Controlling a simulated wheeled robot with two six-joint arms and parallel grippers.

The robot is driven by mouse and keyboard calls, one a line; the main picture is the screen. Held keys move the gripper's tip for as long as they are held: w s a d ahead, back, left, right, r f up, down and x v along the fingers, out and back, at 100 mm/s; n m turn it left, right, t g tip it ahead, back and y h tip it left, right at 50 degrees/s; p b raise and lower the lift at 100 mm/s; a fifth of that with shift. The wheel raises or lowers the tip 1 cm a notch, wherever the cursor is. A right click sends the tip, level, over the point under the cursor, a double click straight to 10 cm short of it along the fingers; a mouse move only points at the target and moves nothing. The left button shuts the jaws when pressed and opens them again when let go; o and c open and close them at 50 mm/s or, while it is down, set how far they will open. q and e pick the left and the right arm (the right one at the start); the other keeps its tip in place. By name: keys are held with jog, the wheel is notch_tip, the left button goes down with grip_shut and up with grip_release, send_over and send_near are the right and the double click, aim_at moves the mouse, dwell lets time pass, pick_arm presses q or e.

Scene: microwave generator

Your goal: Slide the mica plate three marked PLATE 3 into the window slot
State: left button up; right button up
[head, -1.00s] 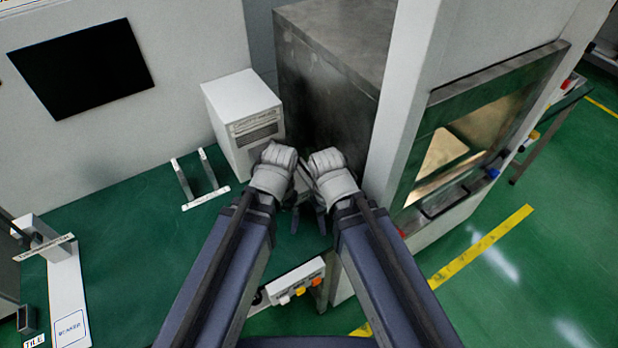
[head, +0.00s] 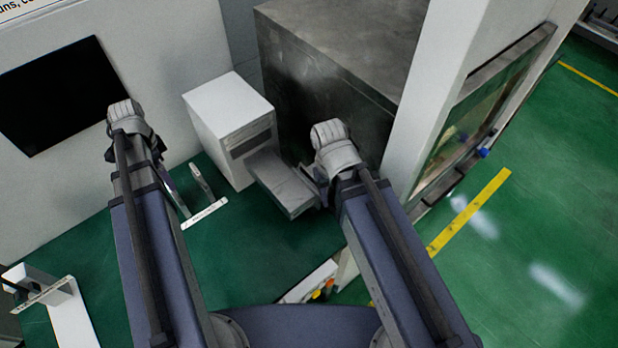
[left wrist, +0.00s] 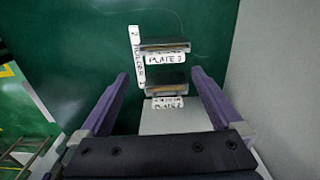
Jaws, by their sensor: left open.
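Two dark, thin plates stand one behind the other in a rack in the left wrist view. The far plate (left wrist: 165,45) has a white tag that seems to read PLATE 3. In the head view, my left arm covers part of the rack (head: 204,214). My right gripper (head: 318,178) is beside a grey metal block (head: 284,182); its jaws are hidden. I cannot make out the window slot.
A white box (head: 228,105) stands behind the grey block, next to a large metal cabinet (head: 330,60). A white pillar (head: 425,95) rises at the right. A white stand (head: 75,315) is at lower left.

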pick_arm(q)
jog(key=shift+w+a+r, duration=0.1)
jog(key=shift+a, duration=0.5)
